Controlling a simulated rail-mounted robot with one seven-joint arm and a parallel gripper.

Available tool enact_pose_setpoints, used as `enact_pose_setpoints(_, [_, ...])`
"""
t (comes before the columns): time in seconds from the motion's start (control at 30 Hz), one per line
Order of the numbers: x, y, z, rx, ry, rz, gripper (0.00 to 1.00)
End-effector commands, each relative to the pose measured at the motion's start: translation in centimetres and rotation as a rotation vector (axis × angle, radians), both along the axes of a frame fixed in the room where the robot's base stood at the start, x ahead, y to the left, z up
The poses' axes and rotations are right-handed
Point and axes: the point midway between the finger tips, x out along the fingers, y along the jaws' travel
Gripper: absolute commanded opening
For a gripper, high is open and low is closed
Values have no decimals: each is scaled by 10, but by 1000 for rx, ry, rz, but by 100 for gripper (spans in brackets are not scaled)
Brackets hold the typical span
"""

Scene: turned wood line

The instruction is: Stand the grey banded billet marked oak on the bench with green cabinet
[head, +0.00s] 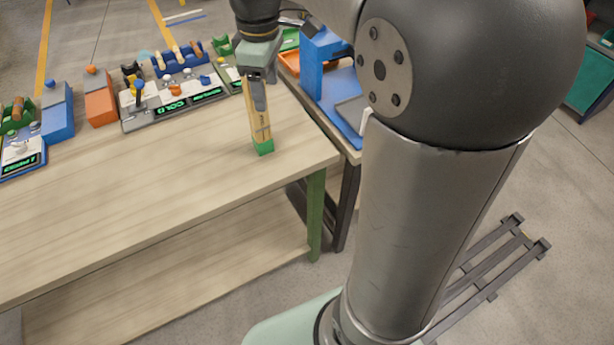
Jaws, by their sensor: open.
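A slim wooden billet (262,129) with a green lower end and small dark marking stands about upright at the right end of the pale wood bench (190,175). Its lower end appears to touch the bench top. The marking is too small to read, and I cannot make out a grey band. My gripper (258,100) points down over the billet's upper part, with its jaws open around or beside it; which one is unclear. The gripper hides the billet's top. The bench has a green leg; no green cabinet can be made out.
Several coloured fixtures and a grey station with green displays (175,105) line the bench's back edge. A blue stand (322,70) is on the adjoining table at right. The bench's front and middle are clear. A dark slatted rack (490,262) lies on the floor.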

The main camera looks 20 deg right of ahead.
Motion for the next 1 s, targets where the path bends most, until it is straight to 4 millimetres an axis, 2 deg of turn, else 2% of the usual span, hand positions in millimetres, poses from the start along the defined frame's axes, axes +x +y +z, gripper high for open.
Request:
enact_pose_setpoints(0.03, [-34,0,-14,4,-4,-138,62])
enact_pose_setpoints(0.2, [-127,-1,-71,27,-24,-607,62])
enact_pose_setpoints(0.3, [-165,-1,-97,39,-28,-796,62])
enact_pose_setpoints(0.4, [-187,-1,-114,45,-30,-907,62])
enact_pose_setpoints(0.53, [-195,-1,-121,49,-29,-957,62])
enact_pose_setpoints(1.0, [-195,-1,-121,48,-29,-956,62])
